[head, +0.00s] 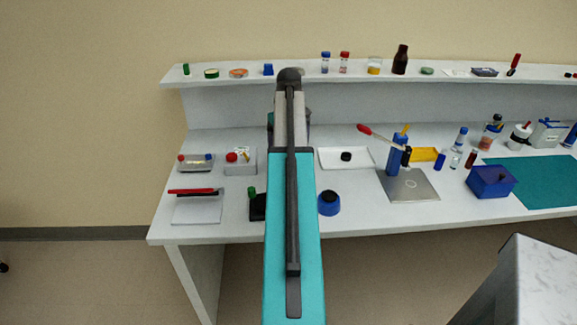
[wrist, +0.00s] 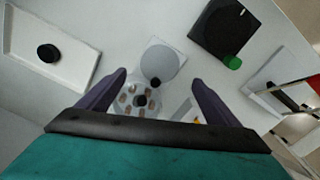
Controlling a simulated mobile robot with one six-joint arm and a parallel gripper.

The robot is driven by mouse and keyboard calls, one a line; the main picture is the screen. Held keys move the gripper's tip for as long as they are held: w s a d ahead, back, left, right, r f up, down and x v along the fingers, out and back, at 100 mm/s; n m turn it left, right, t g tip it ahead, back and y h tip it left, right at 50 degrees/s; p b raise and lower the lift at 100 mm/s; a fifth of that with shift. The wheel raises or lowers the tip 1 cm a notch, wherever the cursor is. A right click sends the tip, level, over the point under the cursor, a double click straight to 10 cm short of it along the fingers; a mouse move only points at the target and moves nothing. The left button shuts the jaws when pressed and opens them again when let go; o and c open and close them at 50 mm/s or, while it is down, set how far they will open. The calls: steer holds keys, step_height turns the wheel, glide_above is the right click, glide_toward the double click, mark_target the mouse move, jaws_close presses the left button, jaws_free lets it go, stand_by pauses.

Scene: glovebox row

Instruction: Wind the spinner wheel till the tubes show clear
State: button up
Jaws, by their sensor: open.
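In the wrist view a round pale spinner (wrist: 125,104) holds several brownish tubes around a dark hub. Nothing is held. I cannot tell how high the fingers are above it. The near side of the spinner is hidden by my gripper body. In the head view my arm hides the spinner.
A black block (wrist: 217,28) with a green cap (wrist: 233,62) stands close to the plate. A white tray (head: 325,163) with a black cap is to the right of my arm. A blue round pot (head: 329,204) stands near the bench front. A shelf (head: 215,82) runs behind.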

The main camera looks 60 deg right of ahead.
steer(key=shift+f+p, duration=0.65)
steer(key=shift+f, duration=3.1)
steer(key=c, duration=1.1)
steer(key=shift+o, duration=0.2)
steer(key=shift+m, duration=0.3)
steer(key=shift+m+p, duration=0.3)
steer(key=shift+m, duration=1)
